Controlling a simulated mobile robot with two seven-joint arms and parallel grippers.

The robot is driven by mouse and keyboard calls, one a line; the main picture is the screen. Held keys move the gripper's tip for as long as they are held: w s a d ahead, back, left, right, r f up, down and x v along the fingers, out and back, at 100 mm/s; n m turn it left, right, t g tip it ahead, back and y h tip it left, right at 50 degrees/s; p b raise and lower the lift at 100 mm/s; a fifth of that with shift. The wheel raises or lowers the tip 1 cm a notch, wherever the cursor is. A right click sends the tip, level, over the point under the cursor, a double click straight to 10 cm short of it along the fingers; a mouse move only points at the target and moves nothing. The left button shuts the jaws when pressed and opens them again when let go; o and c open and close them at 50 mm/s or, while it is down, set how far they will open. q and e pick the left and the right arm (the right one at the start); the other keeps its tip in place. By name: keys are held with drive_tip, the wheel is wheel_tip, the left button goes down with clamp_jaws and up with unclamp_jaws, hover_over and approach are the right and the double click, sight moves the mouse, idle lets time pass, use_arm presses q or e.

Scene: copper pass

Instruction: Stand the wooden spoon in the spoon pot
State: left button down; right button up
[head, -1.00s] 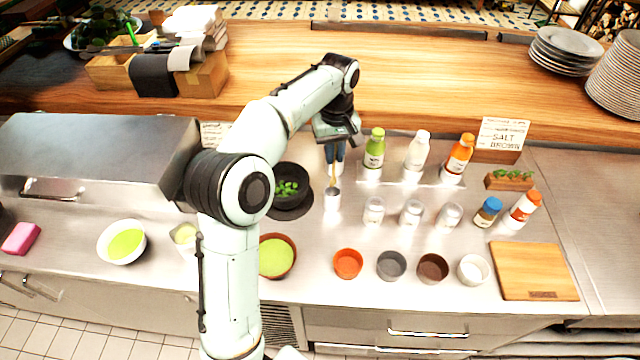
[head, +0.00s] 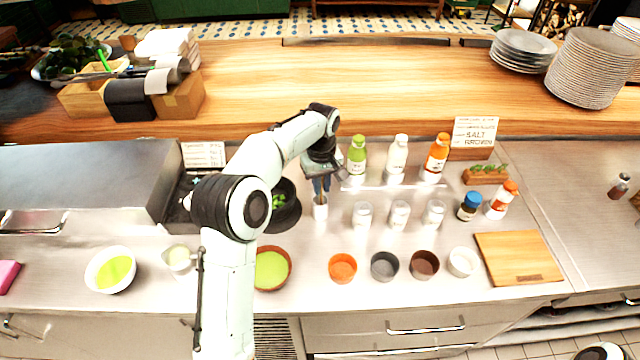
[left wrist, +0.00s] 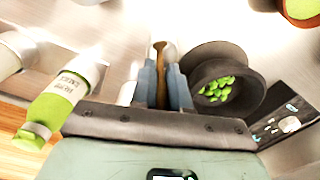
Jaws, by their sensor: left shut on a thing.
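My left gripper (head: 321,186) points down over the counter, shut on the wooden spoon. In the left wrist view the brown spoon (left wrist: 160,70) is upright between the two blue-grey fingers (left wrist: 162,88). The spoon pot (head: 320,208), a small pale metal cylinder, stands directly under the fingers in the head view. The fingertips are close to its rim. The spoon's lower end is hidden, and I cannot tell how deep it sits in the pot. My right gripper is not in view.
A dark pan with green leaves (head: 284,212) is close beside the pot. The green bottle (head: 357,160) and a clear-sided jar (head: 362,214) stand to the right. Small bowls, such as the orange one (head: 343,267), line the front. A cutting board (head: 518,257) lies at right.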

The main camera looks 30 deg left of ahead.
use_arm(q)
drive_tip(key=c, duration=1.3)
unclamp_jaws()
drive_tip(key=shift+f, duration=0.1)
drive_tip(key=shift+o, duration=0.9)
drive_tip(key=shift+s+a, duration=0.1)
drive_tip(key=shift+s, duration=0.1)
wheel_tip(320, 180, up, 12)
drive_tip(key=shift+r, duration=0.2)
